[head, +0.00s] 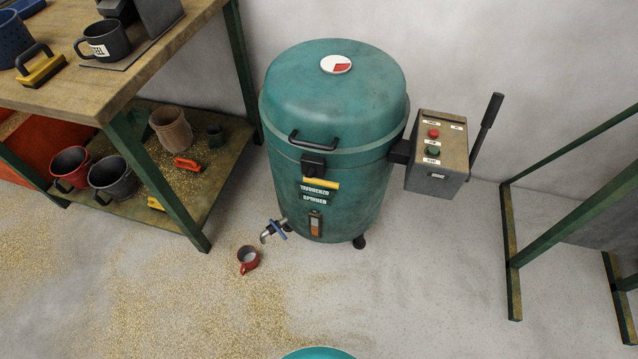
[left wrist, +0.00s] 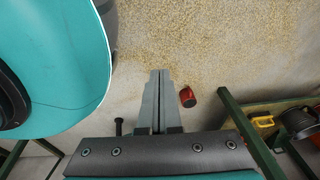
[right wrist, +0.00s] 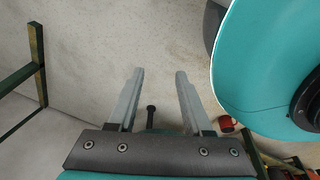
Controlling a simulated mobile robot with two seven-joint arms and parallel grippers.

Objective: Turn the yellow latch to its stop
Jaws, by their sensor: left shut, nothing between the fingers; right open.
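A teal drum machine (head: 335,110) with a domed lid stands on the floor against the wall in the head view. On its front, below a black block (head: 313,165), is a short yellow bar (head: 321,184) lying almost level; it looks like the latch, but I cannot be sure. My left gripper (left wrist: 159,72) is shut and empty, with floor beyond it in the left wrist view. My right gripper (right wrist: 160,71) is open and empty over bare floor in the right wrist view. Neither gripper shows in the head view, and both are away from the drum.
A red mug (head: 248,259) sits on the floor near the blue-handled tap (head: 274,230). A workbench (head: 130,85) stands left, a green frame (head: 512,250) right.

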